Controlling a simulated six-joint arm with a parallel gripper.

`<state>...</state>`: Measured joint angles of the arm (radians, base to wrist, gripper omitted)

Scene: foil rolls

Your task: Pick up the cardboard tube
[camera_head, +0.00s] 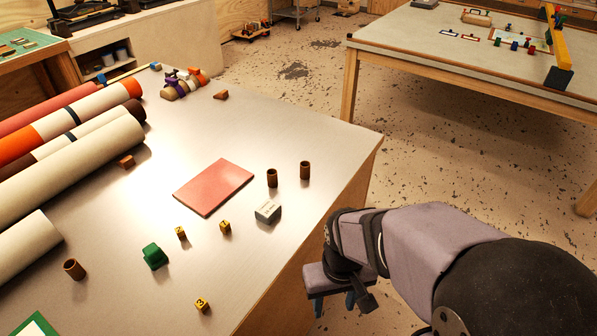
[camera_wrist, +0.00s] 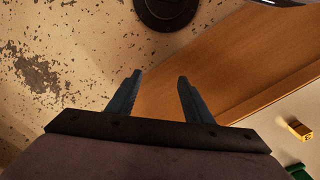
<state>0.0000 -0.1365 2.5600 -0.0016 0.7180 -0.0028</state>
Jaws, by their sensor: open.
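Three short brown tubes that look like cardboard stand on the table in the head view. One tube (camera_head: 272,178) and a second tube (camera_head: 305,170) stand side by side near the right edge. A third tube (camera_head: 74,269) is at the left front, slightly tilted in view. I cannot tell which one the task means. My gripper (camera_head: 335,303) is open and empty, off the table's right edge and apart from all the tubes. Its two fingers (camera_wrist: 160,76) show spread in the wrist view, over the floor and table side. No tube shows in the wrist view.
Large rolls (camera_head: 75,160) fill the table's left. The table's wooden side (camera_wrist: 225,60) is close to my gripper.

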